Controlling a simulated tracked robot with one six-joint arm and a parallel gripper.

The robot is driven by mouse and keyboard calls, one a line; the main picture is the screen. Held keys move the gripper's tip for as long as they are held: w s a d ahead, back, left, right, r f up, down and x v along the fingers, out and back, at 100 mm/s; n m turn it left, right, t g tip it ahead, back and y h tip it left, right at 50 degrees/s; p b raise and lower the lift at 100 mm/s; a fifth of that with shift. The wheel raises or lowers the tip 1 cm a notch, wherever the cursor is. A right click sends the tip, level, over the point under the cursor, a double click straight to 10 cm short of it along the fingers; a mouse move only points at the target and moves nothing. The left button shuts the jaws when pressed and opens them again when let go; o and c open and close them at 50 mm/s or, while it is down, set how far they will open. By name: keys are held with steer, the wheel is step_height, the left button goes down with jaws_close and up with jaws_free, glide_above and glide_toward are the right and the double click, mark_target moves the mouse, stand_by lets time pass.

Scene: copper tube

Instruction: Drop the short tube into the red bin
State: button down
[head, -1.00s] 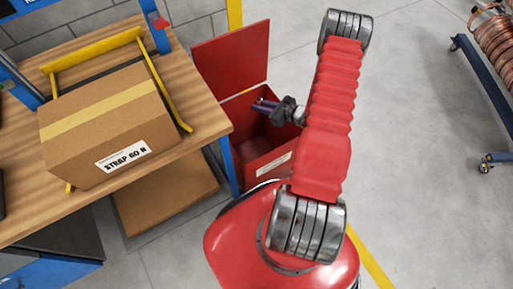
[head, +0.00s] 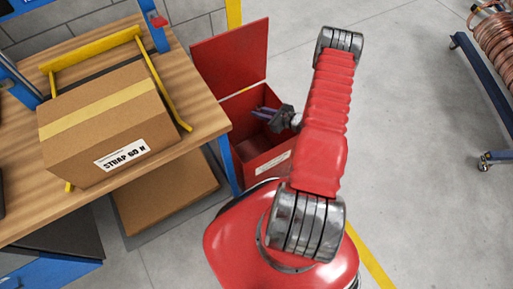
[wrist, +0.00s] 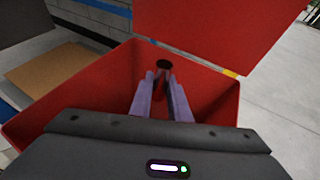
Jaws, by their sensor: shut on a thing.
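The red bin (head: 258,157) stands open on the floor beyond the bench, with its lid raised at the back. Its inside and rim (wrist: 220,130) fill much of the wrist view. My gripper (head: 262,113) is over the bin opening, its purple fingers pointing into it. In the wrist view the fingers (wrist: 161,95) are shut on the short tube (wrist: 163,65), whose dark round open end shows between the fingertips. The rest of the tube is mostly hidden by the fingers. I cannot make out the tube in the head view.
A wooden bench (head: 200,110) with a strapped cardboard box (head: 105,120) and yellow frame stands left of the bin. A blue bench leg (head: 231,165) is close beside the bin. Copper coils (head: 490,45) on a blue cart are far right.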

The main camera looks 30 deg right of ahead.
steer(key=c, duration=1.6)
jaws_free()
steer(key=shift+s, duration=0.1)
steer(key=v, duration=1.3)
steer(key=shift+s+d, duration=0.15)
steer(key=shift+s, duration=0.1)
